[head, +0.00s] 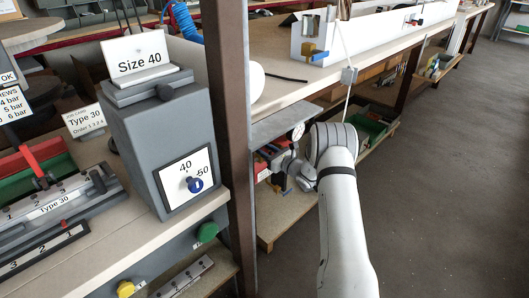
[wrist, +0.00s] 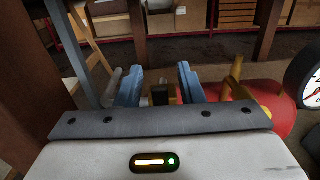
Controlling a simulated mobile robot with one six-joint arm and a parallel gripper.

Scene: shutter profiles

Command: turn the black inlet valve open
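My gripper (wrist: 161,82) shows in the wrist view with two blue fingers standing apart. A small black piece (wrist: 160,95), which looks like the black inlet valve's handle, is between the fingers, nearer their bases in the picture. Gaps show on both sides of it, and brass-coloured parts lie beside it. I cannot tell how the handle is turned. In the head view my wrist (head: 300,172) is under the bench beside a red tank (head: 262,168); the fingertips and the valve are not clear there.
A yellow lever or pipe (wrist: 235,78) stands right of the fingers, above the red tank (wrist: 272,112). A round gauge (wrist: 312,90) is at the right edge. A brown post (head: 235,130) stands left of my arm. Open floor (head: 440,200) lies to the right.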

